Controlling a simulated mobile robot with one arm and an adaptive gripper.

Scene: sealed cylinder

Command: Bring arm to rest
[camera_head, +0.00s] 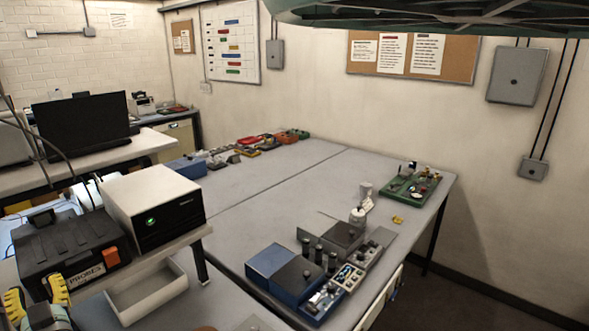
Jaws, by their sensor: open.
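My gripper (35,285) shows at the lower left corner, partly cut off by the picture's edge. Its two yellow and black fingers stand apart, and I see nothing between them. It is in front of the black case, far from the bench fixtures. A small pale cylinder (357,214) stands upright by the grey fixture (343,233) on the long grey table (270,207). Another small white object (365,191) stands just behind it. The rest of my arm is mostly out of view.
A white box with a black front (157,210) stands on a raised shelf beside the black case (70,252). An open pale tray (148,292) lies below. Blue boxes (284,270) crowd the table's near part; a green board (411,186) lies at right. The table's middle is clear.

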